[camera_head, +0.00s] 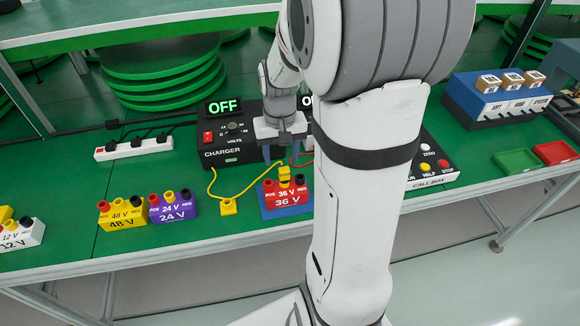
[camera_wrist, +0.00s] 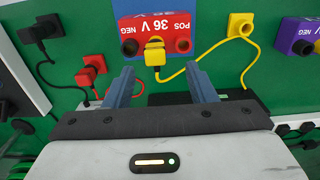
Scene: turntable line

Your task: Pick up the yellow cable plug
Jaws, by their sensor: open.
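My gripper (camera_head: 281,158) is open, with its two fingers pointing down behind the red 36 V block (camera_head: 287,197). In the wrist view, the fingertips (camera_wrist: 160,73) are spread on either side of a yellow cable plug (camera_wrist: 154,57), which lies just beyond them. This plug (camera_head: 284,177) stands at the middle socket of the 36 V block, and I see no finger touching it. A second yellow piece (camera_head: 228,207) lies on the green table to the left. It also shows in the wrist view (camera_wrist: 240,25), with yellow cable running from it.
The charger (camera_head: 222,153), reading OFF, stands behind the gripper. Purple 24 V (camera_head: 172,208) and yellow 48 V (camera_head: 122,214) blocks stand left. A red plug (camera_wrist: 87,76) and black plug (camera_wrist: 38,33) lie nearby in the wrist view. A call box (camera_head: 432,170) is right of my arm.

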